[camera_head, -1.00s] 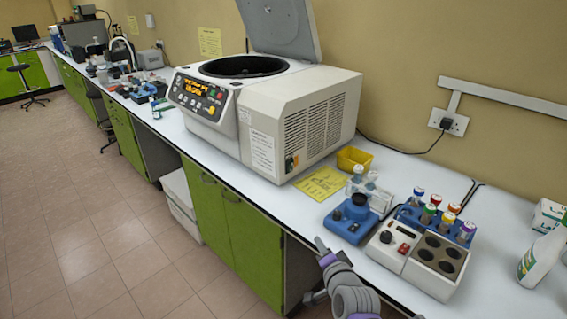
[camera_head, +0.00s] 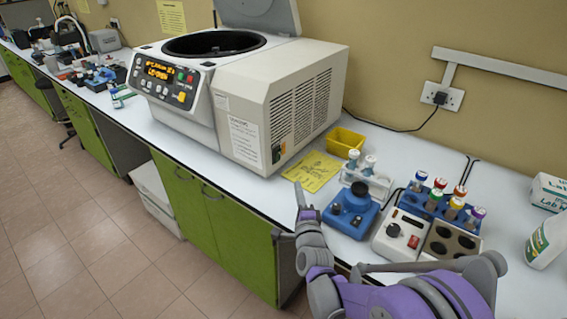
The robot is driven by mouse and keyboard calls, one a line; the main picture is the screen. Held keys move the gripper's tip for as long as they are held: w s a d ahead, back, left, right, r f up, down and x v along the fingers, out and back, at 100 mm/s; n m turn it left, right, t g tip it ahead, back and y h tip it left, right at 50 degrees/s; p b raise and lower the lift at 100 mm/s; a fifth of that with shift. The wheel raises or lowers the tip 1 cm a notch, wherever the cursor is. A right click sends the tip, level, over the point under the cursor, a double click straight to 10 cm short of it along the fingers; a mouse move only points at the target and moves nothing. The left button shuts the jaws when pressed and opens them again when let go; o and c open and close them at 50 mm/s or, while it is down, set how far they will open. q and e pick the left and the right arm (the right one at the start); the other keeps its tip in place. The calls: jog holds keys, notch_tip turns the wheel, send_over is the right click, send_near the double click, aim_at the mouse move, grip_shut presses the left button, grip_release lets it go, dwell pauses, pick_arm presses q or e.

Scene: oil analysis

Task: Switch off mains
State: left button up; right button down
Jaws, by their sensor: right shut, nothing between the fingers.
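The white centrifuge (camera_head: 255,82) stands on the bench with its lid raised and its orange display lit. A small switch panel with a yellow label (camera_head: 278,152) is low on its side, near the front corner. A wall socket (camera_head: 441,97) with a black plug in it is on the wall at the right. My right gripper (camera_head: 302,196) is shut and empty, in front of the bench edge, below and to the right of the switch panel and apart from it. The switch's position is too small to tell. My left gripper is out of view.
A yellow notice (camera_head: 313,171) lies beside the centrifuge, near a yellow tray (camera_head: 345,142). A blue mixer (camera_head: 350,212), a tube rack (camera_head: 368,180) and a white heating block (camera_head: 398,238) crowd the bench by my right arm. A spray bottle (camera_head: 545,240) stands at far right.

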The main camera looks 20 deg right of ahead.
jog(key=p, duration=0.1)
send_near(280, 152)
jog(key=w+d, duration=0.1)
jog(key=d, duration=0.1)
jog(key=w+d, duration=0.1)
jog(key=w, duration=0.1)
jog(key=shift+d+f, duration=0.15)
jog(key=shift+d, duration=0.25)
jog(key=shift+w+a, duration=0.8)
jog(key=shift+w, duration=0.25)
jog(key=shift+w+a+r, duration=0.2)
jog(key=shift+w+a, duration=0.25)
jog(key=shift+w, duration=0.1)
jog(key=shift+w+a+r, duration=0.1)
jog(key=shift+w+a, duration=0.1)
jog(key=shift+s, duration=0.1)
